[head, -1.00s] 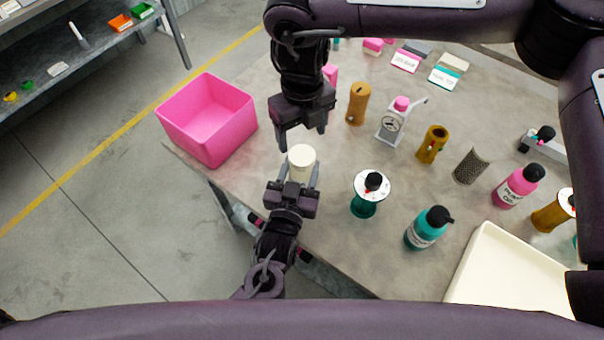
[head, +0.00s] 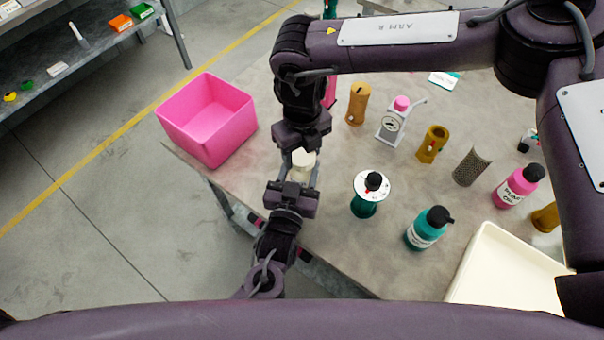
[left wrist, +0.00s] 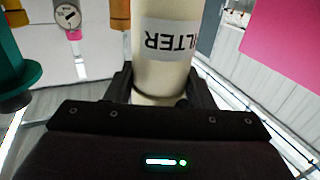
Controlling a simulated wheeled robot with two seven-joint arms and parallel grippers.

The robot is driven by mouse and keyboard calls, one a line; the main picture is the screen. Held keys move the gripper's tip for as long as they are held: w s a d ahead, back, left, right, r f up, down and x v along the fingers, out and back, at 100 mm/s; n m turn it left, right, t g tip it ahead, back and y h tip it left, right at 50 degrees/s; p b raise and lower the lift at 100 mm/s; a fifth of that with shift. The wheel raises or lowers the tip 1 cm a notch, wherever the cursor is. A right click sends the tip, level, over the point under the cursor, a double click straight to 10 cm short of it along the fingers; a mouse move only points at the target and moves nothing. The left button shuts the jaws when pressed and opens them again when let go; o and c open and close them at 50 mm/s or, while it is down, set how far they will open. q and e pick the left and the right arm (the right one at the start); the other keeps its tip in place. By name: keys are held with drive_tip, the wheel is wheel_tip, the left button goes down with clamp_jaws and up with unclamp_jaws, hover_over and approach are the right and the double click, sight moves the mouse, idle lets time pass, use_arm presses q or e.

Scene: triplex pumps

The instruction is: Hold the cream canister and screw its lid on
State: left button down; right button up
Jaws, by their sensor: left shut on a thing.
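The cream canister (head: 303,172) stands upright between the fingers of my left gripper (head: 299,183), near the table's front left edge. In the left wrist view the canister (left wrist: 163,70) is a cream cylinder with a white label reading "LTER" upside down, and my left fingers close on its sides. My right gripper (head: 302,150) points down from above, right at the canister's top, with its fingers beside it. The gripper covers the top, so I cannot tell the lid from the canister or whether those fingers grip.
A pink bin (head: 208,120) stands to the left. My right arm spans the table's back.

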drive_tip(key=c, duration=0.5)
drive_tip(key=shift+o, duration=0.2)
drive_tip(key=m, duration=0.2)
drive_tip(key=shift+m, duration=0.3)
drive_tip(key=m, duration=0.4)
drive_tip(key=shift+f+m, duration=0.1)
drive_tip(key=shift+m, duration=0.3)
drive_tip(key=m, duration=1.1)
drive_tip(key=shift+m, duration=0.4)
drive_tip(key=m, duration=1.1)
